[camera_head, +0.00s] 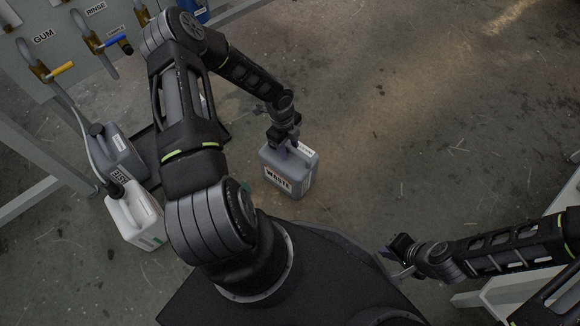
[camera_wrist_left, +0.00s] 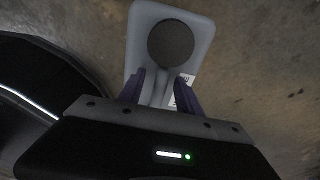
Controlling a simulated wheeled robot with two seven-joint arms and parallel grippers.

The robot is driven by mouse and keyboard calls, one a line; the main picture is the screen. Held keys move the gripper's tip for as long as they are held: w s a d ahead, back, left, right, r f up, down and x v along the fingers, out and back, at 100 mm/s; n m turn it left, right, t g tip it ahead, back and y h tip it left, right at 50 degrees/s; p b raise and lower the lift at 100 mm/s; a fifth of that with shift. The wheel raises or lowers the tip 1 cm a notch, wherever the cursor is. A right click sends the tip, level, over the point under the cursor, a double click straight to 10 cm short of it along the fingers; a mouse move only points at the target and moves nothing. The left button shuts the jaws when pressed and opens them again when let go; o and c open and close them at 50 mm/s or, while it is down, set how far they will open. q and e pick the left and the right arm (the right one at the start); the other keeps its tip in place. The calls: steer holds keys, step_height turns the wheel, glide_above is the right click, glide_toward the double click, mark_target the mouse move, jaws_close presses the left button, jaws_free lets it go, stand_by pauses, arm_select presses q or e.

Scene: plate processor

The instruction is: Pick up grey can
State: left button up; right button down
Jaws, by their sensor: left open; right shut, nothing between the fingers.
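A grey can (camera_head: 290,173) with a WASTE label stands upright on the floor in the head view. It also shows in the left wrist view (camera_wrist_left: 141,22), with its dark round cap near the top. My left gripper (camera_head: 287,148) is over the top of this can. In the left wrist view its two purple fingers (camera_wrist_left: 160,92) are apart, one on each side of the can's handle. Whether they touch the handle cannot be told. My right gripper (camera_head: 397,266) is shut and empty at the lower right, away from the can.
A second grey can (camera_head: 122,158) and a white can (camera_head: 133,216) stand at the left, with a hose at the white one. A panel with GUM and RINSE taps (camera_head: 60,70) is at the upper left. The floor right of the WASTE can is clear.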

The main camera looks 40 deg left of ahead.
arm_select(q)
steer(key=shift+c, duration=0.2)
jaws_close()
stand_by(0.3)
stand_by(0.9)
